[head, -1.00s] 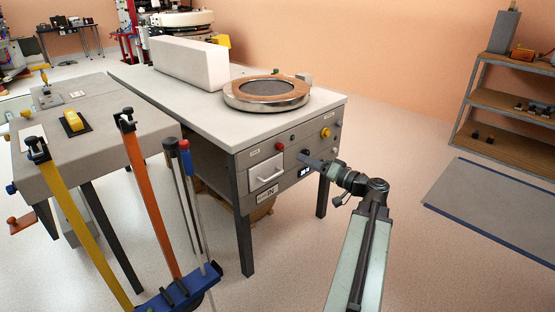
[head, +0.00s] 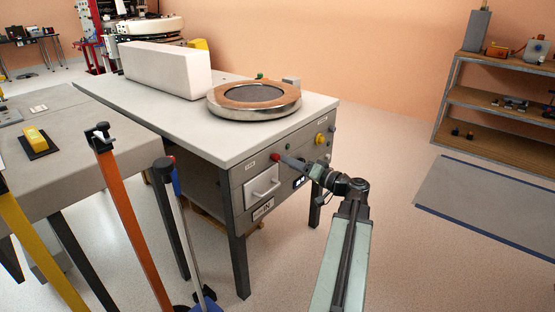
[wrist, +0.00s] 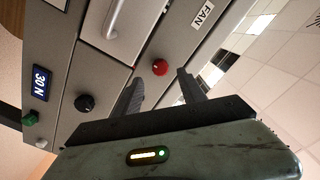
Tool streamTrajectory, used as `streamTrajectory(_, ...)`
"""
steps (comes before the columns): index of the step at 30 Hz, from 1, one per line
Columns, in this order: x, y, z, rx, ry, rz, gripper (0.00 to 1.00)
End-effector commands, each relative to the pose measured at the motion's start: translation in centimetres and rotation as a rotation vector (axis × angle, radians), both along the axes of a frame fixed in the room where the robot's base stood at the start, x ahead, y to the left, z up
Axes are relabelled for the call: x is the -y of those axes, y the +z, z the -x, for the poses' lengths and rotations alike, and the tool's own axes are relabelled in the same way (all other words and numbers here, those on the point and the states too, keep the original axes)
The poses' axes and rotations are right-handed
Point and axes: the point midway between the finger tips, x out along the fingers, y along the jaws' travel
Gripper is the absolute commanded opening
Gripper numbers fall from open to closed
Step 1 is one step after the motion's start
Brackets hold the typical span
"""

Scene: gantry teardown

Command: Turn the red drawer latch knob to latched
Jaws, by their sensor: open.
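The red drawer latch knob (head: 276,156) is on the front panel of the bench, just above the white drawer (head: 262,189). In the wrist view the round red knob (wrist: 160,67) shows between and just beyond my fingertips. My gripper (head: 286,159) is at the knob in the head view, and its open fingers (wrist: 160,78) lie on either side of it in the wrist view. I cannot tell whether a finger touches it. Which way the knob is turned is too small to read. The drawer's handle (wrist: 115,18) shows at the top.
A black knob (wrist: 85,103), a "30 N" display (wrist: 40,83) and a green button (wrist: 30,118) are on the same panel. A yellow knob (head: 320,139) is further right. A round metal ring (head: 254,101) and a white block (head: 167,70) lie on the bench top.

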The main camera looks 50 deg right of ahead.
Motion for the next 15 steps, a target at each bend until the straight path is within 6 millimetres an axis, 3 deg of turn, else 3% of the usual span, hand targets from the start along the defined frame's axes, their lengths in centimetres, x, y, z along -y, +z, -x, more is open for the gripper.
streamTrajectory(6, -0.6, 0.0, -4.1, 0.0, 0.007, 0.0, 0.48)
streamTrajectory(15, -0.9, 0.0, -5.3, 0.0, 0.008, 0.0, 0.48)
